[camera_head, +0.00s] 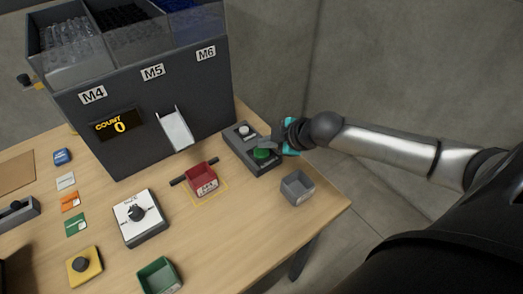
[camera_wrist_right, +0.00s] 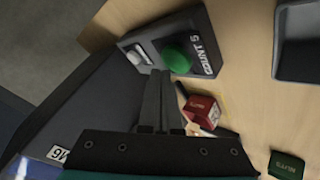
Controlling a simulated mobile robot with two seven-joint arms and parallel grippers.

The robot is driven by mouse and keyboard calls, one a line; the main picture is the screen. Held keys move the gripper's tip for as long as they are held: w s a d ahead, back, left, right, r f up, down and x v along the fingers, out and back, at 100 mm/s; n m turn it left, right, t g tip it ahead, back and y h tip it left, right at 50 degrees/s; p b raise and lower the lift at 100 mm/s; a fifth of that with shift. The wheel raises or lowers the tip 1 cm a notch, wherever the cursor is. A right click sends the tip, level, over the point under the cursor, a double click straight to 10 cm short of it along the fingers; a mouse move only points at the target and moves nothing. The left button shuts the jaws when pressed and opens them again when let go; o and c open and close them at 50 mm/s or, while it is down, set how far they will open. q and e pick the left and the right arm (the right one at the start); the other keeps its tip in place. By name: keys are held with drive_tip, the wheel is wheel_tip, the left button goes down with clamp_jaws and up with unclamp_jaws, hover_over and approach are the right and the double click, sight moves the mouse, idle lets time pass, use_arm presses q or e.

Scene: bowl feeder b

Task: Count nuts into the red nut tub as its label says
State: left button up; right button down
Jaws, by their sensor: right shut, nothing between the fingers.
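The red tub (camera_head: 202,180) stands on the table inside a yellow outline, below the feeder's chute (camera_head: 175,130). It also shows in the right wrist view (camera_wrist_right: 203,109); its label is too small to read. The display (camera_head: 119,124) reads COUNT 0. A dark control box (camera_head: 240,140) carries a green button (camera_head: 262,154) and a white button (camera_head: 243,129). My right gripper (camera_head: 272,149) is shut and empty at the green button. In the right wrist view its fingertips (camera_wrist_right: 160,75) are beside the green button (camera_wrist_right: 177,53); contact cannot be told.
The grey feeder (camera_head: 150,95) with bins M4, M5 and M6 stands at the back. A grey tub (camera_head: 296,188) is near the right table edge. A dial box (camera_head: 138,216), green tub (camera_head: 158,276), yellow button box (camera_head: 84,266) and coloured cards stand left and front.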

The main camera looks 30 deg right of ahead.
sight(266, 153)
drive_tip(key=shift+f, duration=0.1)
idle(0.7)
drive_tip(key=shift+f, duration=0.35)
drive_tip(key=shift+f, duration=0.5)
idle(0.8)
drive_tip(key=shift+r+p, duration=0.9)
drive_tip(key=shift+p, duration=0.1)
wheel_tip(266, 153, up, 5)
drive_tip(key=p, duration=0.5)
drive_tip(key=shift+r+p, duration=0.1)
drive_tip(key=shift+p, duration=0.25)
